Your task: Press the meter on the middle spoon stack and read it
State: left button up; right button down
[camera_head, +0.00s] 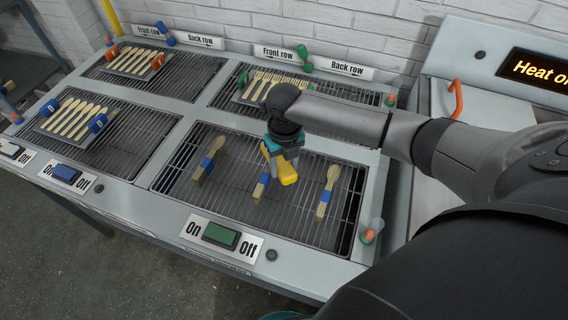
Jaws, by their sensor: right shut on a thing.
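Three spoon stacks with blue bands lie on the front right grate (300,225): the left stack (208,160), the middle stack (261,188) and the right stack (327,191). My right gripper (283,155) is over the middle stack, pointing down, shut on a yellow meter (286,174). The meter and gripper hide the upper part of the middle stack. I cannot tell whether the meter touches it, and no reading shows from here.
A green On/Off switch (221,235) is at the front edge. A sign reading "Heat on" (538,72) stands at right. Bare grate separates the stacks.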

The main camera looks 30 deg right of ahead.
jog(key=shift+f, duration=0.3)
dwell(0.8)
jog(key=shift+s+f, duration=0.1)
dwell(1.5)
notch_tip(320, 180, up, 7)
jog(key=p, duration=0.7)
jog(key=shift+p, duration=0.3)
dwell(1.0)
